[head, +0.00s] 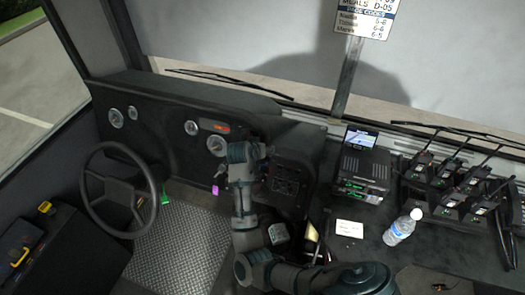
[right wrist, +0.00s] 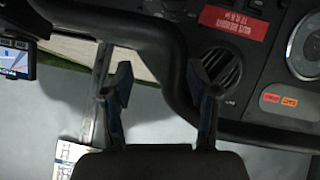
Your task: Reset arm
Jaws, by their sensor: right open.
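My right arm comes in from the bottom right in the head view and reaches up in front of the dashboard. Its gripper end (head: 258,151) is near the middle of the dashboard (head: 172,118), small and partly hidden by the wrist. In the right wrist view the two fingers of my right gripper (right wrist: 163,85) stand well apart with nothing between them. An air vent (right wrist: 222,68) and a red label (right wrist: 234,22) on the dashboard show beyond the right finger. My left gripper is not in view.
A steering wheel (head: 88,200) stands at left. A radio unit with a screen (head: 363,168), a white card (head: 349,229), a water bottle (head: 400,230) and a rack of handheld radios (head: 440,208) sit on the right counter. Ribbed floor (head: 178,245) lies between.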

